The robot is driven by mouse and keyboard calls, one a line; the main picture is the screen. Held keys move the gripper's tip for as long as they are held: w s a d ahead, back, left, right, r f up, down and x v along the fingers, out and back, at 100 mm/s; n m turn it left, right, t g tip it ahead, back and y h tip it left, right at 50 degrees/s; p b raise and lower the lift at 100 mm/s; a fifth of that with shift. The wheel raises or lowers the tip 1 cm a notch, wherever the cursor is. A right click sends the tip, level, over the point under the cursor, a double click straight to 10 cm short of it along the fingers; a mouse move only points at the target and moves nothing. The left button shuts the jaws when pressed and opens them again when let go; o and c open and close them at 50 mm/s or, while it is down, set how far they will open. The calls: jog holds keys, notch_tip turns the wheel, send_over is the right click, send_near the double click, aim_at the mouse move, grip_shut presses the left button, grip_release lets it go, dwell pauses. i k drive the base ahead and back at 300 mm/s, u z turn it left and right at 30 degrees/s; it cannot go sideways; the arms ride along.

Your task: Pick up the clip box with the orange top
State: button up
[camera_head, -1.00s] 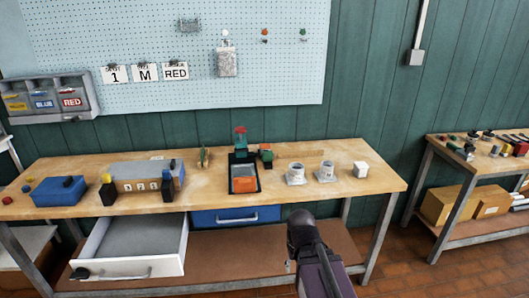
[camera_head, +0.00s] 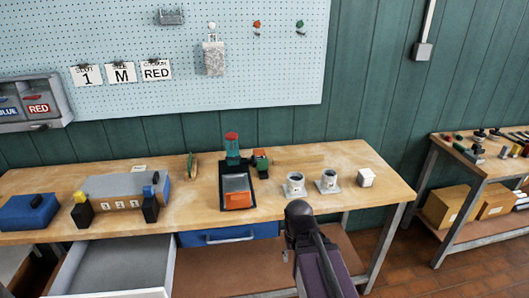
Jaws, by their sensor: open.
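A small dark green box with an orange-red top (camera_head: 260,161) stands on the workbench, just right of a black tray (camera_head: 252,199). It is small in the picture, and I cannot make out a clip on it. The black tray holds a piece with a grey top and an orange front (camera_head: 237,199). A black box with a yellow top (camera_head: 82,210) and a black box with a blue top (camera_head: 149,205) stand to the left. My dark arm rises in front of the bench. I cannot make out my gripper's fingers.
A teal jar with a red lid (camera_head: 232,149) stands behind the tray. A drawer (camera_head: 115,268) is open at the front left. The bench's right end (camera_head: 385,188) is clear.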

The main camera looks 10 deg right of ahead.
aim_at(260, 153)
jog(key=i, duration=1.15)
jog(key=u, duration=0.05)
